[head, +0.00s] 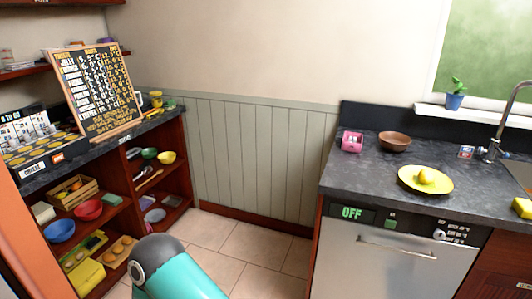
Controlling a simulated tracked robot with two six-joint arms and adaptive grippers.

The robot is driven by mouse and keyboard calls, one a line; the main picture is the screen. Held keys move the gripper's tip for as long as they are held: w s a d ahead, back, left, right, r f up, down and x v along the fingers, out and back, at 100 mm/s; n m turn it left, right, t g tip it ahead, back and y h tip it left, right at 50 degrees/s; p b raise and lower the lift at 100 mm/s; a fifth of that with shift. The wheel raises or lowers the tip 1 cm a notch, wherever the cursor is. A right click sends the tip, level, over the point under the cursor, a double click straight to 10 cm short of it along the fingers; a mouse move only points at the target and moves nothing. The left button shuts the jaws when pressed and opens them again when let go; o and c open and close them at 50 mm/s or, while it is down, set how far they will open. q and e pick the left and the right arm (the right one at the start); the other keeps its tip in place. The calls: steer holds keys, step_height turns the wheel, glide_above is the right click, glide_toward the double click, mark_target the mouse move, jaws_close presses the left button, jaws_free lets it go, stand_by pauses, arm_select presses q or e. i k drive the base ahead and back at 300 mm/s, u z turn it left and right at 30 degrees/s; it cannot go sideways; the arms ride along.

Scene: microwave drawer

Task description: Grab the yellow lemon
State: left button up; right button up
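The yellow lemon (425,176) rests on a yellow plate (408,183). The plate sits on the dark countertop (363,174) at the right, above the dishwasher and close to the counter's front edge. The lemon's top and sides are clear of other things. Neither of my grippers shows in the head view, so whether they are open or shut cannot be seen.
A brown bowl (394,142) and a pink box (352,140) stand behind the plate. A faucet (497,135) and sink lie to its right. The dishwasher (385,258) is closed below.

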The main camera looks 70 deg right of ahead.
mark_target(424, 177)
steer(key=u, duration=0.2)
steer(key=i, duration=0.2)
steer(key=z, duration=2.5)
steer(key=i, duration=0.15)
steer(key=z, duration=1.7)
steer(key=k, duration=0.3)
steer(key=z, duration=0.4)
steer(key=i, duration=1.6)
steer(key=u, duration=0.45)
